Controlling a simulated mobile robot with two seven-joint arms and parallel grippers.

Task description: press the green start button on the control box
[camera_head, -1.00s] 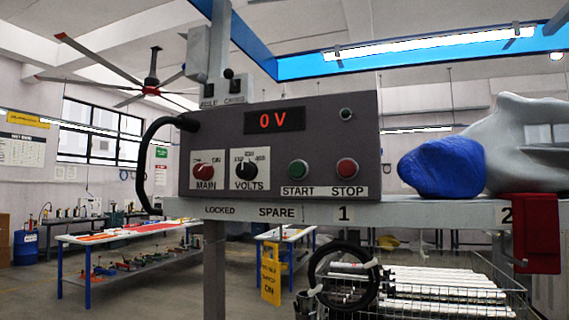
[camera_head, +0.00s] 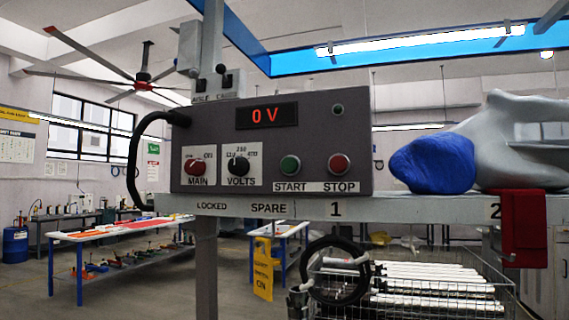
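The grey control box (camera_head: 330,130) stands on a shelf in the middle of the view. Its green start button (camera_head: 290,165) is on the front face, above the START label and left of the red stop button (camera_head: 339,164). The red display (camera_head: 267,116) reads 0 V. A red MAIN knob (camera_head: 195,168) and a black VOLTS knob (camera_head: 238,164) are at the left of the face. Neither of my grippers is in view, and nothing covers the start button.
A black cable (camera_head: 134,165) loops from the box's left side. A wire basket with white tubes (camera_head: 430,275) is below.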

